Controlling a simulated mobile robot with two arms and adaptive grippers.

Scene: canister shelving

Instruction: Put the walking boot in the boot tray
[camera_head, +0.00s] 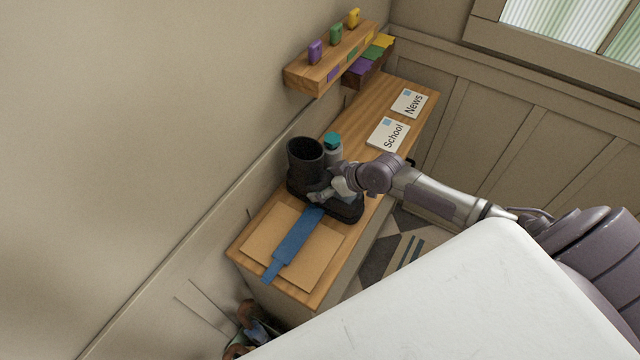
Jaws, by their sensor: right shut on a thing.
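A dark walking boot (305,156) stands upright on the wooden bench top, its tall open shaft near the wall and its foot pointing to the lower right. My right gripper (333,190) is shut on the boot at its near side and covers part of it. I cannot tell whether the boot is lifted off the top. I cannot make out a boot tray for certain. My left gripper is not in view.
A grey bottle with a teal cap (333,140) stands close behind the boot. A blue strip (294,243) lies on tan sheets (262,233) in front. Cards marked School (387,134) and News (408,103) lie farther back. A wall shelf (305,77) holds coloured pieces.

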